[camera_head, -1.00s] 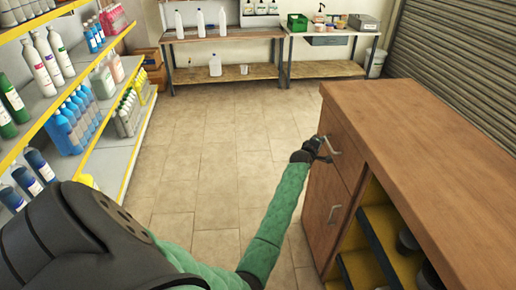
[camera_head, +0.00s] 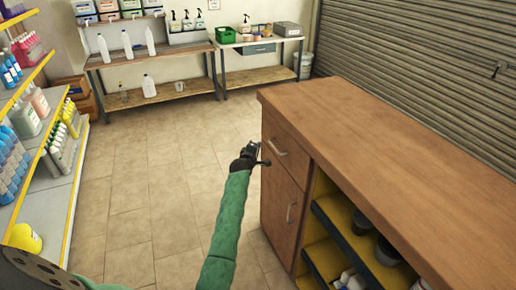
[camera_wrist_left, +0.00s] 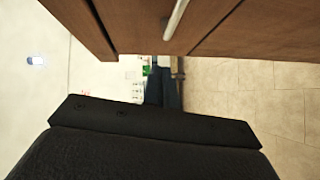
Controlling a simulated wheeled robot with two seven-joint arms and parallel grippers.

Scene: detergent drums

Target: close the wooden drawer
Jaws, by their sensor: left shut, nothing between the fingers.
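The wooden drawer (camera_head: 287,149) is the upper front of the wooden cabinet (camera_head: 350,120), with a metal bar handle (camera_head: 275,148). Its front looks about flush with the door below; I see no clear gap. My left gripper (camera_head: 262,160) is shut and empty, just left of the drawer front near the handle. Whether it touches the wood I cannot tell. In the left wrist view, the gripper fingers (camera_wrist_left: 165,88) lie below a wooden front with a pale handle (camera_wrist_left: 176,18). My right gripper is not in view.
A bottle shelf (camera_head: 50,190) stands at left. The tiled floor (camera_head: 150,180) between is clear.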

